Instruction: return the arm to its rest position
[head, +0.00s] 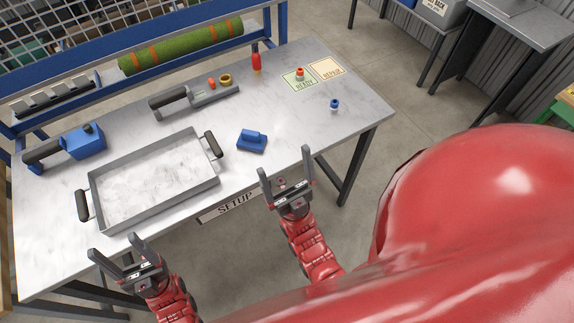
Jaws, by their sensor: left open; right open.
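My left gripper (120,248) is open and empty at the table's front edge, below the grey tray in the picture. My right gripper (285,168) is open and empty near the front edge, to the right of the tray. Both red arms come in from the bottom of the head view. Neither gripper touches an object that I can see. A large red part of my own body fills the lower right.
The metal table (268,120) holds a grey tray (205,187), a blue block (252,141), a blue tool (85,141), a grey tool (205,98) and a red bottle (256,58). A green turf roll (185,47) lies behind.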

